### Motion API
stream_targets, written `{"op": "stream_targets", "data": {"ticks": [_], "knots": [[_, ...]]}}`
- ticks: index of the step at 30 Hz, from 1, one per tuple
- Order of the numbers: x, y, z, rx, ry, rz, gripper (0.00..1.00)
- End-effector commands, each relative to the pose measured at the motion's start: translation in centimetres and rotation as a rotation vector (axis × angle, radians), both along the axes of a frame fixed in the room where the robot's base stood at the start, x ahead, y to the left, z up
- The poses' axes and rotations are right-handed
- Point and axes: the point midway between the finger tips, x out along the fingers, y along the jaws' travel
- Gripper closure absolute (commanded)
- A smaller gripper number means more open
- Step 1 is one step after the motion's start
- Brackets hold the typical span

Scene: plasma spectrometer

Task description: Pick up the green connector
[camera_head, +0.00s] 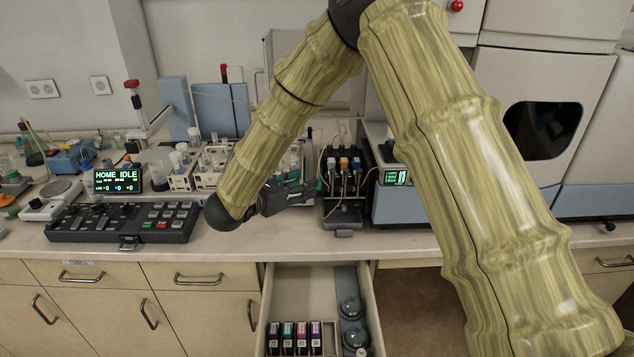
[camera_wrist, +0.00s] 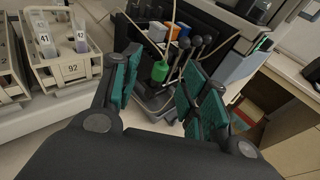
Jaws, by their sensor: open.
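The green connector (camera_wrist: 160,72) shows in the wrist view as a small bright green piece with a thin light cable rising from its top. It also shows in the head view (camera_head: 319,186) as a small green spot at the left edge of the black pump unit (camera_head: 344,212). My gripper (camera_wrist: 163,66) is open, with one teal-padded finger on each side of the green connector in the picture. I cannot tell whether the connector is fully between the fingers or still beyond them. In the head view my gripper (camera_head: 300,190) points right towards the connector.
Blue, orange and white blocks (camera_wrist: 180,37) and dark levers stand just behind the connector. A numbered vial rack (camera_wrist: 75,68) is at the left. A control panel (camera_head: 125,222) lies on the bench, and an open drawer (camera_head: 300,285) juts out below.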

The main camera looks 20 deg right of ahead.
Motion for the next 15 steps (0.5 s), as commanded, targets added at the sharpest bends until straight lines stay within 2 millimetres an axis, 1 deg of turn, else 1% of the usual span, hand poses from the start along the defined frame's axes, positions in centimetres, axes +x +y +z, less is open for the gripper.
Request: {"op": "stream_targets", "data": {"ticks": [5,12,15], "knots": [[0.5,-1.3,-0.2,-0.001,0.003,0.001,0.55],[1.7,-3.9,-1.1,-0.001,0.000,0.001,0.55],[1.9,-4.2,-1.3,0.000,0.001,0.002,0.55]]}}
